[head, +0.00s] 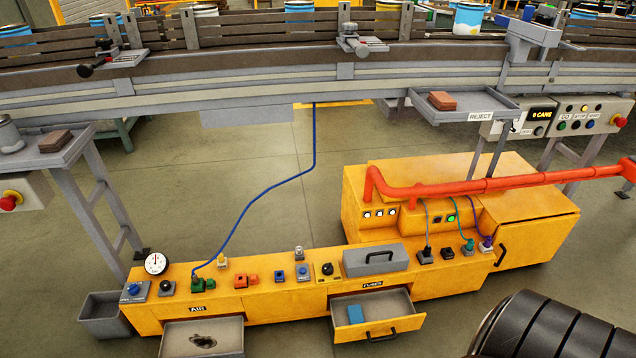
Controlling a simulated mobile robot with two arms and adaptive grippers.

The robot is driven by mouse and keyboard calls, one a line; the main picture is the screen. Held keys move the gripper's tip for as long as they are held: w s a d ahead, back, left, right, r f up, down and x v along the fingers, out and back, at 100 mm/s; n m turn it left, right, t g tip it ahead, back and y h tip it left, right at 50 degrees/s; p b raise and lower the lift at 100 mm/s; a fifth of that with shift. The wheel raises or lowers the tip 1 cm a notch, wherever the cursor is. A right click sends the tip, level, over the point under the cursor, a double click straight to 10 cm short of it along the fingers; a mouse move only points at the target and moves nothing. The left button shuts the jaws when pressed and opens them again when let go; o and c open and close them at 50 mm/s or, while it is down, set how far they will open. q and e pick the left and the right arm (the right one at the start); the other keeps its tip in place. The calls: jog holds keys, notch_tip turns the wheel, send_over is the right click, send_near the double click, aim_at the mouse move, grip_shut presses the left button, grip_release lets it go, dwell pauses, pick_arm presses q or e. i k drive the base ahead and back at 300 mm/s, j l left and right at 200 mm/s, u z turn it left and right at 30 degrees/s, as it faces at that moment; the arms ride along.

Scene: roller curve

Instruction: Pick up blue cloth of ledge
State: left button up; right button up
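I cannot make out a blue cloth on any ledge. A reddish-brown block (442,100) lies on the reject tray (480,106), and a brown block (55,141) on the left side tray (30,158). Neither of my grippers is in view.
The yellow cabinet (260,309) has knobs, plugs and a gauge on top; its left drawer (202,340) is also open. A red pipe (480,187) crosses at right. A blue hose (268,193) hangs down. Cans (468,18) stand on the conveyor. Floor (240,170) behind the cabinet is clear.

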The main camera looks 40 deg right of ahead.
aim_at(355, 313)
jog(key=z, duration=1.6)
jog(key=u, duration=1.05)
jog(key=k+l, duration=0.15)
jog(key=k, duration=0.2)
